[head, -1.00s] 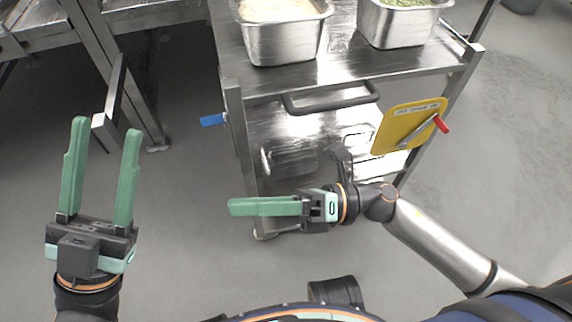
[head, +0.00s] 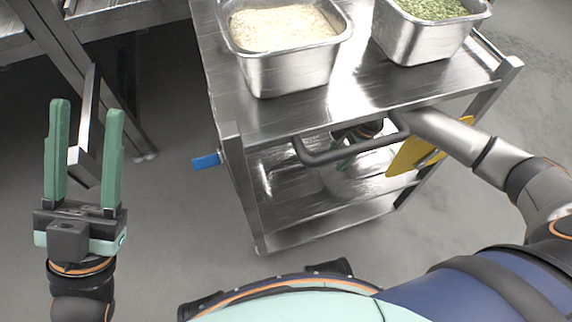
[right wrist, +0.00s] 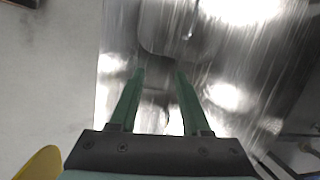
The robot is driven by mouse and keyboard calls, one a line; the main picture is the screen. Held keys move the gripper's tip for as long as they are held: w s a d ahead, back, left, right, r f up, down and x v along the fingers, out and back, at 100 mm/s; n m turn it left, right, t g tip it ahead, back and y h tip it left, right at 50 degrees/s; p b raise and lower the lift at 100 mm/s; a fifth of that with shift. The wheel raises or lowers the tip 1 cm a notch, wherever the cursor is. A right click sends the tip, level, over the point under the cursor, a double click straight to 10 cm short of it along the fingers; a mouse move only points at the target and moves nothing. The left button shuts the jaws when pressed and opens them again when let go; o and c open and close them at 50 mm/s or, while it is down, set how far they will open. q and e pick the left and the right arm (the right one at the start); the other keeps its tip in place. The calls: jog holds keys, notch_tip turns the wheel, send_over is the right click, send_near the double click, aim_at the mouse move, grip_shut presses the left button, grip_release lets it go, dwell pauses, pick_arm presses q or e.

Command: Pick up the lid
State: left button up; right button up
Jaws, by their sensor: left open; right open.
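My left gripper (head: 86,105) is open and empty, raised over the floor at the left of the head view. My right arm reaches under the cart's top, and its green fingers (head: 346,155) show partly behind the cart's handle. In the right wrist view the right gripper (right wrist: 158,74) is open, with nothing between its fingers. It points at the shiny metal lower shelf. A bright metal shape with a rounded edge, which looks like the lid (right wrist: 180,35), lies ahead of the fingertips. In the head view the handle and arm partly hide this area; glare blurs the lid's outline.
The steel cart (head: 232,130) carries a pan of rice (head: 290,72) and a pan of green herbs (head: 412,42) on top. Open floor lies left of the cart.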

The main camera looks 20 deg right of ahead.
jog(key=b, duration=0.2)
send_over(290, 166)
jog(key=d, duration=0.1)
jog(key=shift+s+d, duration=0.2)
jog(key=shift+s, duration=0.1)
jog(key=b+x, duration=0.2)
jog(key=x, duration=0.3)
grip_shut()
jog(key=shift+w, duration=0.1)
dwell(0.8)
